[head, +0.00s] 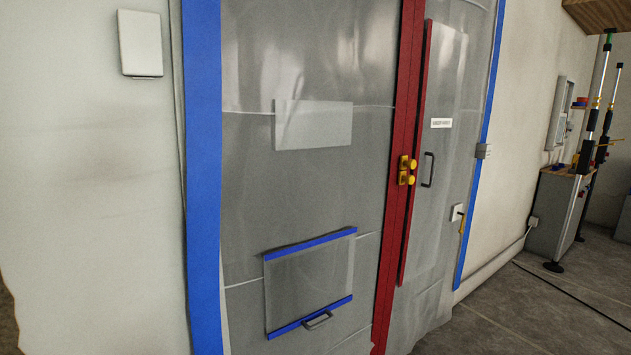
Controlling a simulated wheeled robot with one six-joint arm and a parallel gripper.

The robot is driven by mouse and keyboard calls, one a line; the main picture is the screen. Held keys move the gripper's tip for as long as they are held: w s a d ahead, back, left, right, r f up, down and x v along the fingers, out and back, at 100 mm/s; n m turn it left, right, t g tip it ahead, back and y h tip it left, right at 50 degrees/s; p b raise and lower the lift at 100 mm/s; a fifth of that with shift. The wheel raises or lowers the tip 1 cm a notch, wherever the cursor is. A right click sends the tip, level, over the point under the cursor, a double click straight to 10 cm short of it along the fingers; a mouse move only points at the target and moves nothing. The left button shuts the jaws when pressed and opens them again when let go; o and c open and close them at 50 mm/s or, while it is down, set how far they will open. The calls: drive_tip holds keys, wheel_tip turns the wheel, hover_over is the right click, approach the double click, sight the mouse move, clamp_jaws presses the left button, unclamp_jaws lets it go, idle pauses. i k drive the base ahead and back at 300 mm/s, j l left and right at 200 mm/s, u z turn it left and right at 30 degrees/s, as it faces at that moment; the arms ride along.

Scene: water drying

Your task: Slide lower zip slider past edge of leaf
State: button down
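A red zip strip (392,215) runs top to bottom through a grey plastic sheet (330,190). Two yellow sliders sit on it close together at mid-height. The upper slider (405,162) is just above the lower slider (404,178), and each has a round knob on its right. Right of the strip is a narrow grey leaf (440,190) with a red left edge, a white label (441,123) and a dark handle (428,169). Both sliders are beside the leaf's left edge, above its lower end. My gripper is not in view.
Blue tape (203,180) borders the sheet at left and right. A blue-edged flap (310,280) with a handle hangs low on the sheet. A cabinet (555,208) and poles (597,120) stand at right. A dark cable (570,300) crosses the otherwise clear floor there.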

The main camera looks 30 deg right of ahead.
sight(401, 179)
drive_tip(key=z, duration=1.35)
